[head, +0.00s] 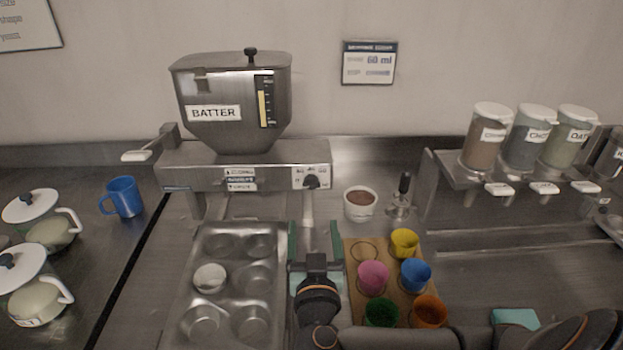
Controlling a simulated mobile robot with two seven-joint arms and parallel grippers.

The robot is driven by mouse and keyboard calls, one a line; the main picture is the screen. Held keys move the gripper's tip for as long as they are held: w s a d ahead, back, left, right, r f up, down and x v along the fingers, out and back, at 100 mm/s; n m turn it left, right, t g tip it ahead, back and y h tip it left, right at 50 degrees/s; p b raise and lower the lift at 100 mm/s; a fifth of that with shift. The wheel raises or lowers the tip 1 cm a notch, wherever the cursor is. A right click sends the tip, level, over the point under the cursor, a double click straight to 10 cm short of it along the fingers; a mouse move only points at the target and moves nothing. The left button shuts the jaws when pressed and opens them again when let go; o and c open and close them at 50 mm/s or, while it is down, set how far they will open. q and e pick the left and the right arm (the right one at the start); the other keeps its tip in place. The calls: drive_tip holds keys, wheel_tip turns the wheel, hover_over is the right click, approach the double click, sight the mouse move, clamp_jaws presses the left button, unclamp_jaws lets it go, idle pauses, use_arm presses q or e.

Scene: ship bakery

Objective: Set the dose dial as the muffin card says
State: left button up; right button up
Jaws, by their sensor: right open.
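The batter dispenser (232,100) stands at the back, with a metal hopper labelled BATTER. Its dose dial (312,182) is a dark knob on the right of the front panel; the small marks above it are too blurred to read, and I cannot tell its setting. My left gripper is not in view.
A muffin tin (186,280) lies left of my right gripper, one cup holding something white. A board (352,256) with several coloured cups lies to its right. A brown-filled bowl (360,203) and a dark-handled tool (403,190) stand behind. A blue mug (123,197) stands left.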

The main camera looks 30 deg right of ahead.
sight(311, 186)
drive_tip(key=x, duration=1.2)
drive_tip(key=shift+w+d+r, duration=0.1)
drive_tip(key=shift+w+d, duration=0.05)
drive_tip(key=shift+d, duration=0.05)
clamp_jaws()
